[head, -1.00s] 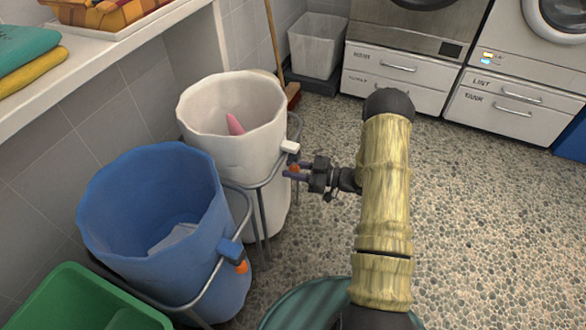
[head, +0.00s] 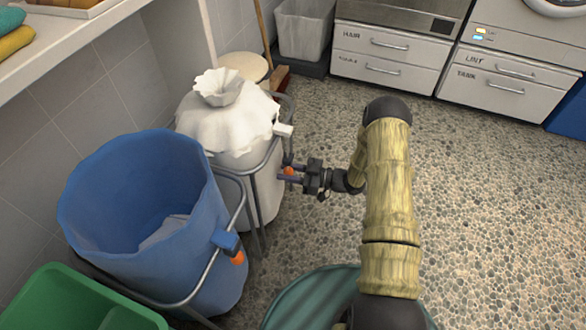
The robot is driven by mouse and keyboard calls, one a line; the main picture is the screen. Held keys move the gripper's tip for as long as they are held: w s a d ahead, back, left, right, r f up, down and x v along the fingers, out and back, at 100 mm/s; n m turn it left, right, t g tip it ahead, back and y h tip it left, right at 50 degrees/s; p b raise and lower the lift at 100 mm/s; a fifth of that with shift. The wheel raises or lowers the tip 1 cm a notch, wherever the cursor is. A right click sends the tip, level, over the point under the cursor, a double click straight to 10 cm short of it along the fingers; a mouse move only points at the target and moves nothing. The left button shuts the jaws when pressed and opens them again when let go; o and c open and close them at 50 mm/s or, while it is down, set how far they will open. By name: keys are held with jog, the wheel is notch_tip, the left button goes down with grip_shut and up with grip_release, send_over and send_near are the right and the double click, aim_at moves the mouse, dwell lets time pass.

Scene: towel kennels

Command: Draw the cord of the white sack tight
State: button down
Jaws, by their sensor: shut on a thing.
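The white sack (head: 228,117) stands in a metal frame behind the blue sack. Its mouth is gathered into a narrow ruffled neck on top, and its inside is hidden. A white cord lock (head: 284,130) sits at its right rim. My gripper (head: 289,174) is at the right side of the white sack, below the lock, shut on an orange cord toggle (head: 289,171). The cord between lock and toggle is too small to make out.
The open blue sack (head: 150,220) stands in front, with its own orange toggle (head: 237,257). A green bin (head: 85,300) is at the lower left. A broom, a grey bin (head: 305,32) and drawers stand at the back. The pebbled floor to the right is clear.

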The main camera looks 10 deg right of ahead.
jog(key=shift+d+f, duration=0.15)
jog(key=shift+f, duration=0.2)
jog(key=c, duration=1.1)
grip_release()
jog(key=shift+f, duration=0.1)
jog(key=shift+r, duration=0.2)
jog(key=shift+s+d, duration=0.1)
jog(key=shift+d, duration=0.1)
jog(key=p+v, duration=0.6)
jog(key=v, duration=1.1)
jog(key=shift+a, duration=0.1)
